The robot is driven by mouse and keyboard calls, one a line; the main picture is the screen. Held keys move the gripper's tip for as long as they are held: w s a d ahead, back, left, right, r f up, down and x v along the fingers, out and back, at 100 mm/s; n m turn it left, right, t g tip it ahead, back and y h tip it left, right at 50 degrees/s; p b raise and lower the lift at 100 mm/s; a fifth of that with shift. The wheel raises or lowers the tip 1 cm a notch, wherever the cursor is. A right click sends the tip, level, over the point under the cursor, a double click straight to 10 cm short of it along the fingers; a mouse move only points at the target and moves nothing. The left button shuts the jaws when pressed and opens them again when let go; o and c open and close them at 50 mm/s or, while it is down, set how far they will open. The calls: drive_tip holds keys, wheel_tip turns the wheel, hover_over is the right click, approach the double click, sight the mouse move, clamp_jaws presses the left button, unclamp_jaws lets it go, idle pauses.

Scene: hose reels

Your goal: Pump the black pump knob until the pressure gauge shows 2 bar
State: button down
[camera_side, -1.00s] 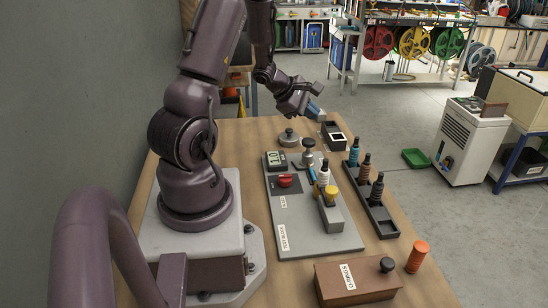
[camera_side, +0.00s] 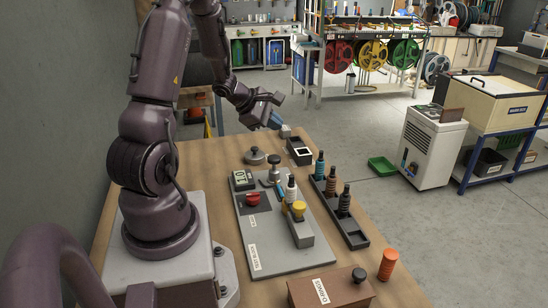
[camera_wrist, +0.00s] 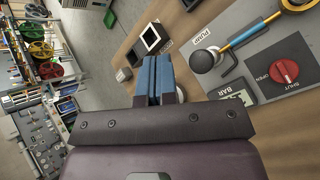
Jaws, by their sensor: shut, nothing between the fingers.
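The black pump knob (camera_side: 274,160) stands upright on its post on the grey panel (camera_side: 285,262). In the wrist view the knob (camera_wrist: 203,61) is beside the PUMP label, right of my fingers. The pressure gauge (camera_side: 242,179) is a small display left of the knob; it seems to read about 1.0, but the digits are small.
The panel carries a red knob (camera_side: 252,198) and a yellow-topped part (camera_side: 299,208). A black rack (camera_side: 350,232) of bottles stands right of it. A round grey piece (camera_side: 255,156) and a dark open box (camera_side: 299,151) lie near the knob. An orange cylinder (camera_side: 388,264) stands in front.

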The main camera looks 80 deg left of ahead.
sight(277, 157)
drive_tip(key=shift+f, duration=3.45)
drive_tip(key=shift+f, duration=0.4)
drive_tip(key=shift+f, duration=1.3)
drive_tip(key=shift+r, duration=0.1)
idle(0.4)
drive_tip(key=shift+r, duration=1.6)
drive_tip(key=shift+r, duration=2.55)
